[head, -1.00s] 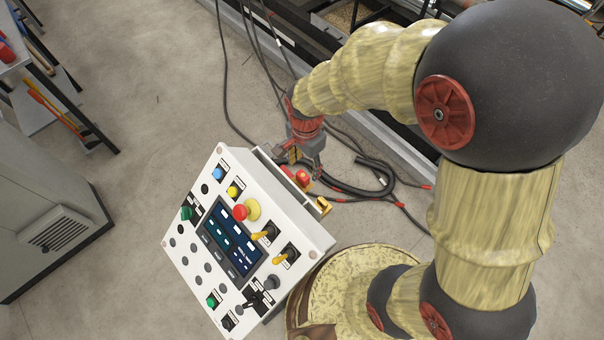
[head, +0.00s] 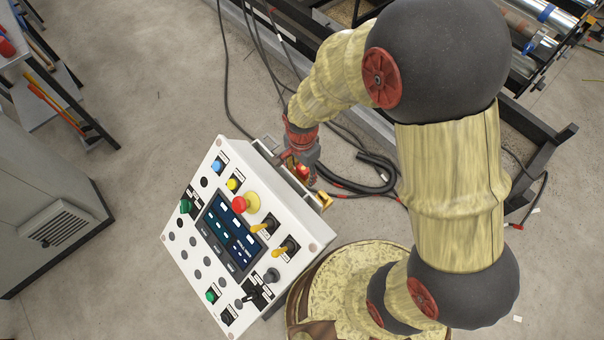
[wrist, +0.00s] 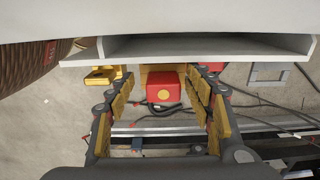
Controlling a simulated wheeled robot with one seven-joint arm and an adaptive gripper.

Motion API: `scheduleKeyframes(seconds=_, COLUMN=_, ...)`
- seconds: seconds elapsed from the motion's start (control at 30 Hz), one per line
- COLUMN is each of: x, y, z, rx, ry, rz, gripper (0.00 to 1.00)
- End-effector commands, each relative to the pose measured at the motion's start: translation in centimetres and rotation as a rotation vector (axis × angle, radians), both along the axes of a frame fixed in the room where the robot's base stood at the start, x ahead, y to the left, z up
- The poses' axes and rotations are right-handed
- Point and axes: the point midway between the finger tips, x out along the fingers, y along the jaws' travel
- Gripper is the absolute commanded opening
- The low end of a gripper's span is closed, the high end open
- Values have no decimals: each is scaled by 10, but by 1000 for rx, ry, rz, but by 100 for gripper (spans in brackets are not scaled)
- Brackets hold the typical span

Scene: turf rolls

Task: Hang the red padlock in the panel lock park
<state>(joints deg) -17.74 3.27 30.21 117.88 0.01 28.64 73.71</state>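The red padlock (wrist: 163,88) shows in the wrist view between my two finger rows, with a gap on each side. It also shows in the head view (head: 302,171), partly covered by my gripper (head: 306,165), at the panel's far right side. My gripper (wrist: 163,76) is open around the padlock in the wrist view. The white control panel (head: 200,275) carries a narrow side ledge (wrist: 200,46) just beyond the padlock. A yellow padlock (wrist: 102,76) sits to the left of the red one and also shows in the head view (head: 325,199). The red padlock's shackle is hidden.
A grey square frame (wrist: 268,75) shows right of my fingers. Black cables (head: 375,175) lie on the floor beyond the panel. A grey cabinet (head: 45,210) and a shelf rack (head: 50,90) stand left, with open floor between.

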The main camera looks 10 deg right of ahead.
Motion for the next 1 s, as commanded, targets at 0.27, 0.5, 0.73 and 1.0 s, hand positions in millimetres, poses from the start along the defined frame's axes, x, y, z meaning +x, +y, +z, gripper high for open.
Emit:
scheduleKeyframes(seconds=0.27, x=0, y=0, z=0, rx=0, ry=0, rz=0, gripper=35)
scheduleKeyframes(seconds=0.5, x=0, y=0, z=0, rx=0, ry=0, rz=0, gripper=22)
scheduleKeyframes(seconds=0.73, x=0, y=0, z=0, rx=0, ry=0, rz=0, gripper=9)
scheduleKeyframes(seconds=1.0, x=0, y=0, z=1, rx=0, ry=0, rz=0, gripper=3)
